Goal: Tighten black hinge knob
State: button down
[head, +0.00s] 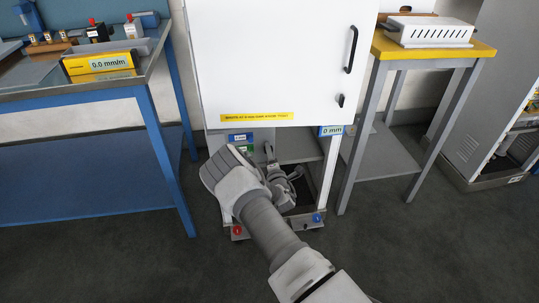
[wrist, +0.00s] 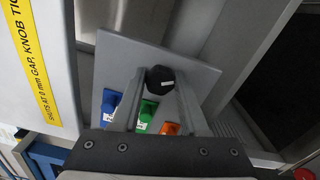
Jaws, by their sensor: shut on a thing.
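The black hinge knob (wrist: 160,79) sits near a grey plate (wrist: 128,52) in the wrist view. My gripper (wrist: 160,90) is shut on it, with one finger on each side. In the head view my gripper (head: 270,154) reaches into the opening under the white door (head: 275,60), and the knob is hidden there. The door carries a yellow strip label (head: 258,117). A small display (head: 332,131) below the door reads "0 mm".
Blue (wrist: 111,101), green (wrist: 147,112) and orange (wrist: 171,128) tabs lie close to my fingers. A blue workbench (head: 95,165) stands left of the cabinet. A yellow-topped table (head: 395,50) stands right. The dark floor (head: 130,265) in front is clear.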

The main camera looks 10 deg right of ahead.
jog(key=m+b, duration=0.1)
jog(key=m, duration=0.4)
jog(key=shift+f+m, duration=0.1)
jog(key=shift+m, duration=0.2)
dwell(0.4)
jog(key=shift+c, duration=2.2)
grip_release()
jog(key=shift+s, duration=0.15)
jog(key=s+p, duration=0.4)
jog(key=s, duration=1.3)
